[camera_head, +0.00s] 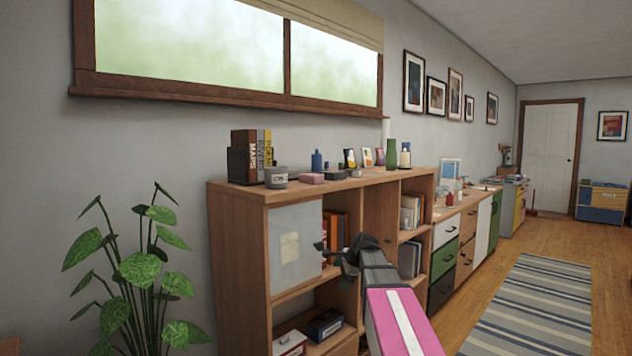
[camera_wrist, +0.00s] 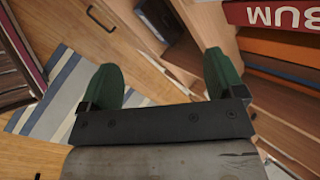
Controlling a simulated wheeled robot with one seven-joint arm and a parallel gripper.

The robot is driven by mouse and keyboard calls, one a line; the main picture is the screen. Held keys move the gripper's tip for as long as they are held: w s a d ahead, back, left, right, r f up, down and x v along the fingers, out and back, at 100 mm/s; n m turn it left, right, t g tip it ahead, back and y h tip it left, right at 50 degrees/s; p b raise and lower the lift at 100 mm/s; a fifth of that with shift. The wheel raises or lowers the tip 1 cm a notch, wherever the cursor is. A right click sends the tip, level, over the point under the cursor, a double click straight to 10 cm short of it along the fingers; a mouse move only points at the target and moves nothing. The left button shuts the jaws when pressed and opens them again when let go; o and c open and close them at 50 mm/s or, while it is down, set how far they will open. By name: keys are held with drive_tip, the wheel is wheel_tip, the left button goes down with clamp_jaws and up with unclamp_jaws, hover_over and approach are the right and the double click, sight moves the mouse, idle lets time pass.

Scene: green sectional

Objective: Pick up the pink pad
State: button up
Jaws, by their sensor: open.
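The pink pad (camera_head: 311,178) is a small flat block lying on top of the wooden bookcase (camera_head: 240,240), in the head view. It sits between a grey round pot (camera_head: 276,177) and a dark grey block (camera_head: 335,175). My gripper (camera_head: 322,248) is in front of the bookcase, below the level of its top and apart from the pad. In the wrist view my gripper (camera_wrist: 160,78) shows two green fingers spread apart with nothing between them. The pad is not visible in the wrist view.
Dark books (camera_head: 250,156), a blue bottle (camera_head: 317,160), small pictures and a green vase (camera_head: 391,153) also stand on the bookcase top. A leafy plant (camera_head: 140,265) is at left. The floor by the striped rug (camera_head: 535,305) is clear at right.

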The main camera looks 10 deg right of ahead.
sight(313, 176)
drive_tip(key=w+d+r+m+t+y, duration=0.1)
drive_tip(key=w+d+r+m+t, duration=0.15)
drive_tip(key=r, duration=0.65)
drive_tip(key=w+d+r+m+t+y, duration=0.1)
drive_tip(key=w+d+r+m, duration=0.25)
drive_tip(key=r, duration=0.65)
drive_tip(key=w+d+r+m+t, duration=0.15)
drive_tip(key=w+r+m, duration=0.25)
drive_tip(key=r, duration=0.5)
drive_tip(key=s+a+r+m+y, duration=0.25)
drive_tip(key=s+a+r, duration=0.45)
drive_tip(key=a+r, duration=0.35)
drive_tip(key=shift+g+h, duration=0.3)
drive_tip(key=shift+h, duration=0.05)
drive_tip(key=x, duration=1)
drive_tip(key=shift+w+a+f, duration=0.15)
drive_tip(key=shift+w, duration=0.1)
drive_tip(key=c, duration=1.1)
drive_tip(key=shift+o, duration=0.2)
